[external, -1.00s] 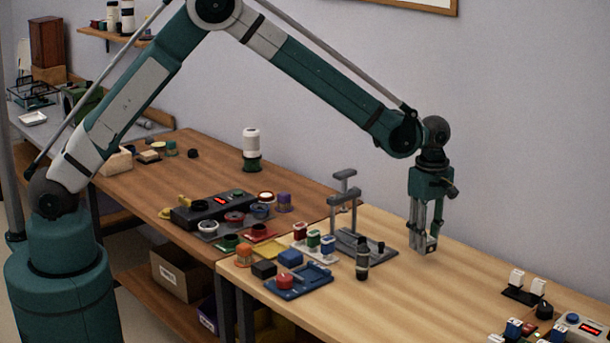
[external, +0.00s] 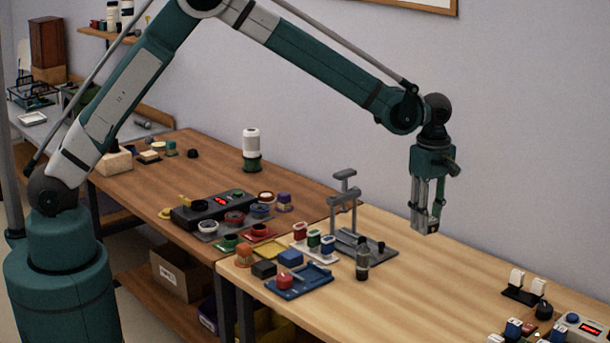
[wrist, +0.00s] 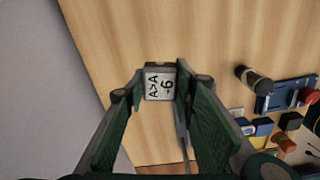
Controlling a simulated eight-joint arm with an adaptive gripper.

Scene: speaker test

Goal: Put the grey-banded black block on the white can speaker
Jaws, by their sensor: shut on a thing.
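My gripper (external: 425,222) is raised above the light wood table on the right and is shut on a small block. In the wrist view the block's white face with black print (wrist: 159,84) shows between the fingertips. Its sides are mostly hidden by the fingers, so its band is not clear; I take it as the grey-banded black block. A white can with a dark band (external: 251,143), which looks like the white can speaker, stands upright on a green base on the brown table, far to the left of my gripper.
A grey stand (external: 345,215) rises between my gripper and the can. A dark bottle (external: 362,258), a blue tray (external: 300,288) and a black control box (external: 207,210) stand nearby. White switches (external: 516,280) are at the right. The table below my gripper is clear.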

